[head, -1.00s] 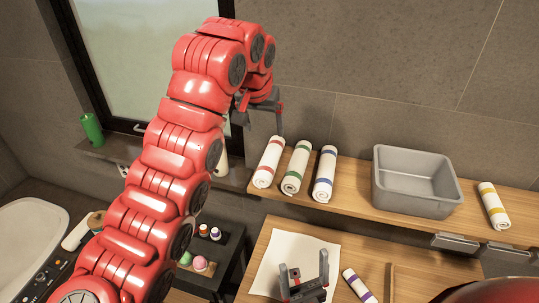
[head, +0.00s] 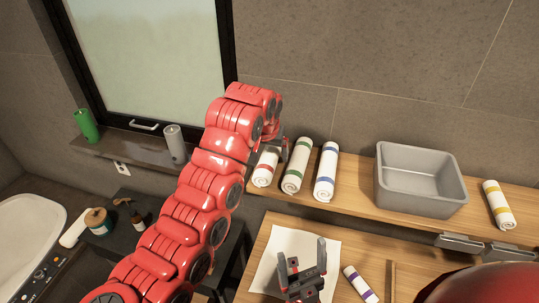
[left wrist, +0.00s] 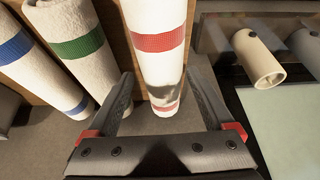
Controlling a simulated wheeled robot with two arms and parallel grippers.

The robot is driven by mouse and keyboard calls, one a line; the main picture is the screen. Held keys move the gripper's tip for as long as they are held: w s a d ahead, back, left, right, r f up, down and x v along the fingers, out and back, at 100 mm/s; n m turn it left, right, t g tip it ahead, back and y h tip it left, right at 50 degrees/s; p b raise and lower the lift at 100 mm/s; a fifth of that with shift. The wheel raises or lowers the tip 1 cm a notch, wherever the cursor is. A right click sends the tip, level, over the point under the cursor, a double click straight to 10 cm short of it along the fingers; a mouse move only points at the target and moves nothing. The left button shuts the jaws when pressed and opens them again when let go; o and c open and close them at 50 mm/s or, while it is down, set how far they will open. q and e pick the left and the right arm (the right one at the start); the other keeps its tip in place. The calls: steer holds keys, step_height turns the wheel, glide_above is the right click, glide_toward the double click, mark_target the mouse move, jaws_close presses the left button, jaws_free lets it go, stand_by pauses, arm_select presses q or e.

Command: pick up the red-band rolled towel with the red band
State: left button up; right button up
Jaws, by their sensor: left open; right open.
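The red-band towel (head: 264,170) is a white roll with red bands at the left end of the wooden shelf. In the head view my left gripper (head: 277,146) partly hides it. In the left wrist view the red-band towel (left wrist: 157,15) runs between the two fingers of my open left gripper (left wrist: 160,88), one finger on each side of its near end. I cannot tell whether they touch it. The green-band towel (head: 297,166) lies beside it, and the left finger is close to that one. My right gripper (head: 302,258) is open and empty above the white sheet on the lower counter.
The blue-band towel (head: 325,172) lies right of the green one. A grey bin (head: 420,205) and a yellow-band towel (head: 497,206) are farther right. A purple-band towel (head: 360,285) is on the counter.

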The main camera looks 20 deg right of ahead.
arm_select(q)
steer(key=shift+w+f, duration=0.25)
steer(key=shift+f, duration=0.05)
steer(key=shift+s+r, duration=0.15)
steer(key=shift+s, duration=0.1)
steer(key=c, duration=0.5)
steer(key=shift+w, duration=0.1)
steer(key=c, duration=0.7)
